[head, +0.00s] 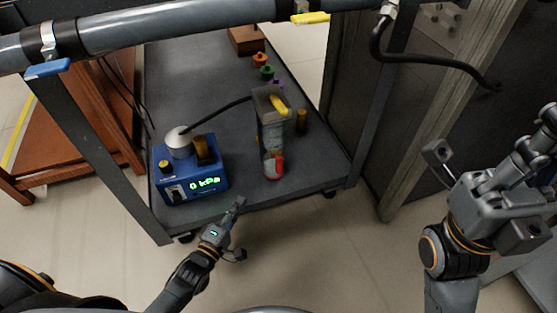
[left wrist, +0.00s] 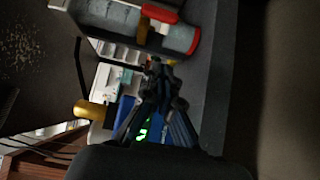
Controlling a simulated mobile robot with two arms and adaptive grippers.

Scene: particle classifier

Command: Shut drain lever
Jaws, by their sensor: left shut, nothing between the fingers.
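A clear column (head: 271,125) stands on the grey cart. A red part (head: 278,165) is low on its side. It also shows in the left wrist view (left wrist: 160,14), beside a yellow piece. Blue (head: 47,69) and yellow (head: 311,18) handles hang on the overhead pipe. No label tells which of these is the drain lever. My left gripper (head: 239,203) is shut and empty at the cart's front edge, below and left of the column and apart from it. My right gripper (head: 480,195) is open and empty at the right, away from the cart.
A blue pressure box (head: 190,175) reading 0 kPa stands left of the column, with a black hose (head: 222,110) running between them. Several coloured knobs and a brown block (head: 246,40) lie farther back on the cart (head: 185,75). The floor in front is clear.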

